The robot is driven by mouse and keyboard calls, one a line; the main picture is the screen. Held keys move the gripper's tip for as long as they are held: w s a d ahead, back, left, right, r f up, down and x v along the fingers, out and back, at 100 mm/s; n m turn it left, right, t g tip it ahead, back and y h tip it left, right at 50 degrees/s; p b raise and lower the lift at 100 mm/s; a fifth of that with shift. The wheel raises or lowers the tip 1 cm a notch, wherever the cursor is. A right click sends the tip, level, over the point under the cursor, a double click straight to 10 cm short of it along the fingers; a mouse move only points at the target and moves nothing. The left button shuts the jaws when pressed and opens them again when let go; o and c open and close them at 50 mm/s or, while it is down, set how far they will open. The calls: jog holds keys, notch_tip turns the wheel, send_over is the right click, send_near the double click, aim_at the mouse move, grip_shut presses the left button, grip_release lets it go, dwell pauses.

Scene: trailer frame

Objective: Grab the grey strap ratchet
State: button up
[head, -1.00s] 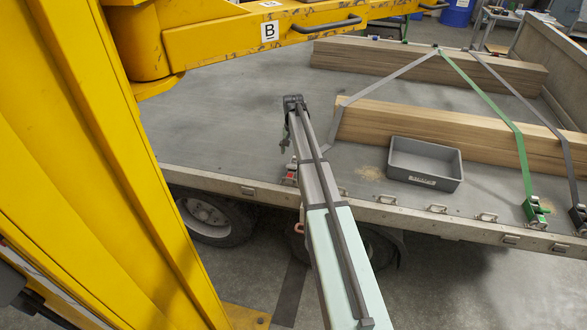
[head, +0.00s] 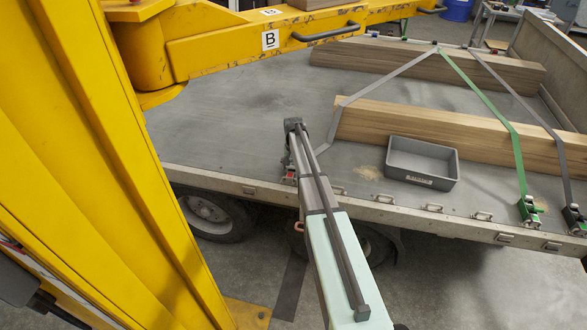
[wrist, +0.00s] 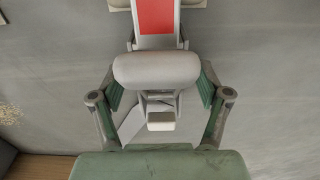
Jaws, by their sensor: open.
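The grey strap ratchet (wrist: 157,70) is in the wrist view, with a rounded light-grey handle and a red panel at its far end. Its red part (head: 290,175) shows in the head view at the trailer's near edge, below the grey strap (head: 325,146). My gripper (wrist: 160,95) is open, with one green-padded finger on each side of the ratchet handle. The handle lies between the fingers; I cannot tell whether they touch it. In the head view my arm hides most of the gripper and ratchet.
A grey bin (head: 423,163) stands on the bed (head: 220,120) right of my arm. Timber stacks (head: 450,130) lie behind it. A green ratchet (head: 529,208) and a dark one (head: 573,218) sit on the right edge. A yellow beam (head: 240,45) spans the upper left.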

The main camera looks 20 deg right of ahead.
grip_shut()
jog(key=shift+r, duration=0.1)
